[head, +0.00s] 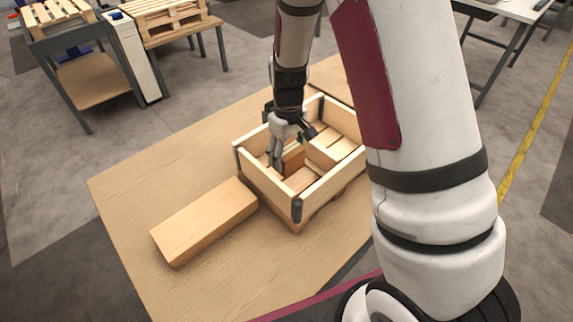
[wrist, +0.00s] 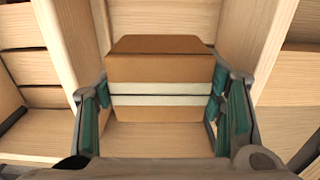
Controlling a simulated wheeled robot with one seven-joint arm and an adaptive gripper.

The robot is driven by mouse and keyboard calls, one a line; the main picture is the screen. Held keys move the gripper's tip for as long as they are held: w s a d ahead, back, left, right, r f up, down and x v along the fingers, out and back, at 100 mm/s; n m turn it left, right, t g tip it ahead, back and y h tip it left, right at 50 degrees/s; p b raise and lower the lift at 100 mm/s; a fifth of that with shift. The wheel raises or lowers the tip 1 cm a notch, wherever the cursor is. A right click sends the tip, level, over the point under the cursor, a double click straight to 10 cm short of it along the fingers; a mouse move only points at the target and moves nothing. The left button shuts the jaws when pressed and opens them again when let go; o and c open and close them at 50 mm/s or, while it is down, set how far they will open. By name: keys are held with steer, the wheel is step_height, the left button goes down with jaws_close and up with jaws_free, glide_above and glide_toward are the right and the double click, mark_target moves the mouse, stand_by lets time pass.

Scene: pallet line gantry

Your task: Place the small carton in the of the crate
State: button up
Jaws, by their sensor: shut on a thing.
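The wooden crate (head: 268,187) stands on the table, with slatted walls, dark corner pieces and wooden dividers inside. My gripper (head: 283,160) reaches down into it from above. The small carton (head: 294,159) is brown and sits low inside the crate at the fingers, partly hidden by them in the head view. In the wrist view the small carton (wrist: 160,72) shows a brown face with a pale band, between my two teal-padded fingers (wrist: 160,115). The fingers are shut on its sides. Wooden walls rise on both sides of it. I cannot tell whether its underside touches the crate floor.
A long wooden block or box (head: 205,220) lies on the table (head: 125,200) left of the crate, close to its corner. The table's left part is clear. Pallets (head: 165,17) rest on a stand at the back left. My arm hides the crate's right side.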

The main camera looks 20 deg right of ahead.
mark_target(288, 166)
steer(key=shift+f, duration=2.3)
steer(key=shift+f, duration=0.1)
steer(key=shift+f+b, duration=0.1)
steer(key=shift+b, duration=0.2)
steer(key=o, duration=1.4)
